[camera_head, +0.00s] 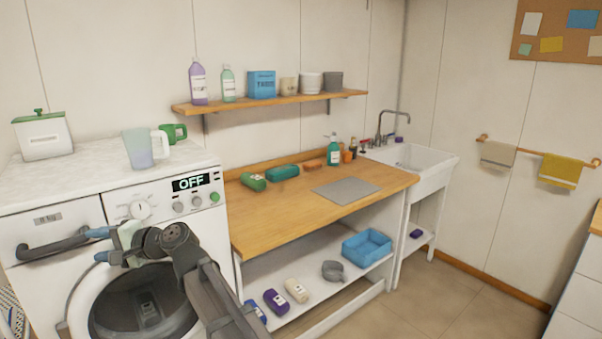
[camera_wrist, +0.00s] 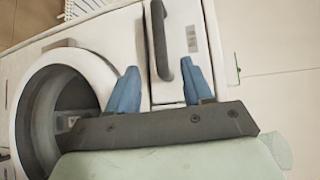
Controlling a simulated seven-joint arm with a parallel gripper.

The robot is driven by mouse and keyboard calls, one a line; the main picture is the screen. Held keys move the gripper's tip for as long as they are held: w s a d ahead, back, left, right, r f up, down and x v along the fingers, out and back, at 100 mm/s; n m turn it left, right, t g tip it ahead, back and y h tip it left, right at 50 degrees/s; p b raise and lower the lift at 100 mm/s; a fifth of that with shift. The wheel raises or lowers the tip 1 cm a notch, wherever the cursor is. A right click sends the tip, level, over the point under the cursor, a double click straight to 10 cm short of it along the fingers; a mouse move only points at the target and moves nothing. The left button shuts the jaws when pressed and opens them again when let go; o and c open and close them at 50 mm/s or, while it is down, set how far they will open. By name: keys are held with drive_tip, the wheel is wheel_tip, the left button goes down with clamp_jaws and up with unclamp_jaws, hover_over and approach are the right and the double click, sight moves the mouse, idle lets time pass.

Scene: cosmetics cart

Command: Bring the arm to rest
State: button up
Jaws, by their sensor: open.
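My gripper (camera_head: 97,244) is at the front of the white washing machine (camera_head: 190,220), by the right end of the dark drawer handle (camera_head: 50,246). In the wrist view its two blue fingers (camera_wrist: 159,75) are spread apart, and one end of the handle (camera_wrist: 159,40) shows between them. I cannot tell whether a finger touches the handle. The fingers hold nothing that I can see. My arm comes in from the lower middle and covers part of the machine's round door (camera_head: 100,312). The detergent drawer (camera_wrist: 188,40) looks closed.
A wooden counter (camera_head: 270,225) stands right of the machine, with bottles and a grey mat (camera_head: 345,190). Below it a shelf holds a blue bin (camera_head: 367,247) and bottles. The floor at front right is clear.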

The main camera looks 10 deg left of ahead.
drive_tip(key=s+d+f+n+h, duration=0.1)
drive_tip(key=d+f+n+h, duration=0.35)
drive_tip(key=f, duration=0.55)
drive_tip(key=s+d+f+n+h, duration=0.1)
drive_tip(key=d+f+n+h, duration=0.25)
drive_tip(key=d+f, duration=0.45)
drive_tip(key=d+f+h, duration=0.3)
drive_tip(key=d+f, duration=0.8)
drive_tip(key=f, duration=0.4)
drive_tip(key=d+f+h, duration=0.4)
drive_tip(key=d+f, duration=0.7)
drive_tip(key=f, duration=0.4)
drive_tip(key=s+d+f+m+g+h, duration=0.1)
drive_tip(key=s+d+f, duration=0.4)
drive_tip(key=d, duration=0.4)
drive_tip(key=s+d+f+m+g+h, duration=0.1)
drive_tip(key=s+d+f+m, duration=0.1)
drive_tip(key=d+f, duration=0.7)
drive_tip(key=s+d+f+m+g, duration=0.2)
drive_tip(key=s+d+f, duration=0.2)
drive_tip(key=s+d, duration=0.4)
drive_tip(key=s+d+f+m+g, duration=0.2)
drive_tip(key=s+d+f, duration=0.2)
drive_tip(key=s+d, duration=0.4)
drive_tip(key=shift+s+f+g+y, duration=0.3)
drive_tip(key=shift+s+f, duration=0.05)
drive_tip(key=shift+s, duration=0.55)
drive_tip(key=shift+o, duration=0.4)
drive_tip(key=shift+d, duration=0.1)
